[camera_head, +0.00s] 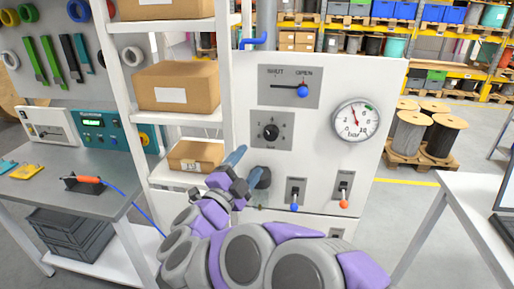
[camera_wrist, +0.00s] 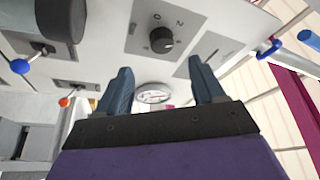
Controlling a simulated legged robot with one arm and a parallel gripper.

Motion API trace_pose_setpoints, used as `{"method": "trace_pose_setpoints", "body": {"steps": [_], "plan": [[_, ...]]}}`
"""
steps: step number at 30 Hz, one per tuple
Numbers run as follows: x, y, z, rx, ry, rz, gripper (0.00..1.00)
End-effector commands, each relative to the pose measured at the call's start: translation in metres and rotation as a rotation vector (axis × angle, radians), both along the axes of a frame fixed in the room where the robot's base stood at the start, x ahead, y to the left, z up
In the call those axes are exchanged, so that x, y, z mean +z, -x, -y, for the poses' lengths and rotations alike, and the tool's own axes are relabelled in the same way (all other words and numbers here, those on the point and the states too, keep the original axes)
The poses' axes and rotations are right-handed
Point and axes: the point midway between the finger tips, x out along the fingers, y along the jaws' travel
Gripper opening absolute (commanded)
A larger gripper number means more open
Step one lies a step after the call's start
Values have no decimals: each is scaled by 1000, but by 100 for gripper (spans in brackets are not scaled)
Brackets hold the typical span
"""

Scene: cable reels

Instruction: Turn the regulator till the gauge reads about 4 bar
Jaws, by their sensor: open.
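The round white gauge (camera_head: 356,120), marked bar, is at the right of the white panel. Its red needle points up and slightly left, left of a green mark on the rim; the exact figure is too small to read. A dark round knob (camera_head: 262,177), probably the regulator, sticks out low on the panel. It shows large at the top left of the wrist view (camera_wrist: 62,18). My gripper (camera_head: 243,170) is open and empty, just left of this knob in the head view. In the wrist view, the gauge (camera_wrist: 153,95) shows between my fingers (camera_wrist: 161,64).
Above the knob are a numbered dial (camera_head: 270,132) and a SHUT/OPEN lever (camera_head: 302,92) with a blue ball. Right of the knob are blue-tipped (camera_head: 294,207) and orange-tipped (camera_head: 344,203) switches. Shelves with boxes (camera_head: 177,87) stand close on the left.

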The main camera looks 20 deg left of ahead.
Motion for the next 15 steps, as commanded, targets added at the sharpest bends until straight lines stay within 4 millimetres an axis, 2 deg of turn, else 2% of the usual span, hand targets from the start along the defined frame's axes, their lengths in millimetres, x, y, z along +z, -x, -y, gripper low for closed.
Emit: {"method": "trace_pose_setpoints", "body": {"steps": [1, 6, 10, 15], "plan": [[-1, 12, -2, 5, 0, -2, 68], [-8, 43, -6, 7, 0, -2, 68], [-12, 57, -7, 4, -1, -2, 68], [-13, 66, -7, 1, -1, 0, 68]]}}
